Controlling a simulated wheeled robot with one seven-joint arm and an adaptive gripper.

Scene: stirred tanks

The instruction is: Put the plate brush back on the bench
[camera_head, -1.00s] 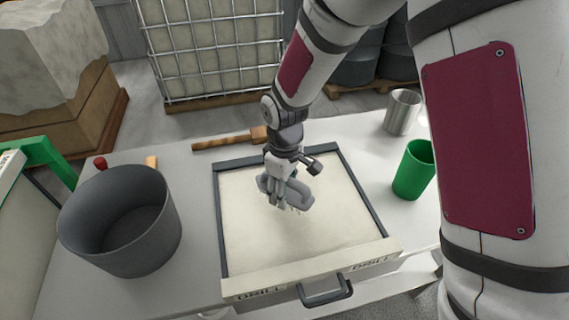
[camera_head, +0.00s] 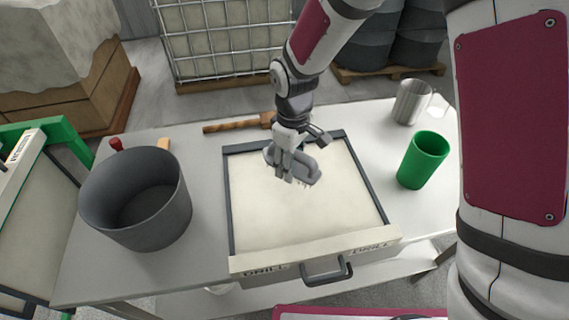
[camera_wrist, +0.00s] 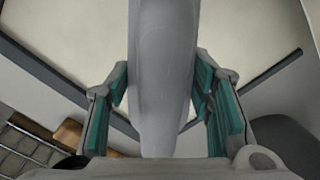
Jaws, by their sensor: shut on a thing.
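The plate brush (camera_head: 306,170) is grey, with short bristles showing along its lower edge in the head view. My gripper (camera_head: 288,163) is shut on it and holds it over the cream face of the framed plate (camera_head: 290,215). Whether the bristles touch that face I cannot tell. In the wrist view the brush's smooth grey body (camera_wrist: 162,70) runs between the green-padded fingers of my gripper (camera_wrist: 160,92). The bench (camera_head: 208,215) is a pale grey table under the plate, with bare strips on both sides.
A big grey pot (camera_head: 137,205) stands at the left of the bench. A green cup (camera_head: 423,160) and a steel cup (camera_head: 412,102) stand at the right. A brown wooden-handled tool (camera_head: 232,126) lies behind the plate. The plate's front has a dark handle (camera_head: 327,271).

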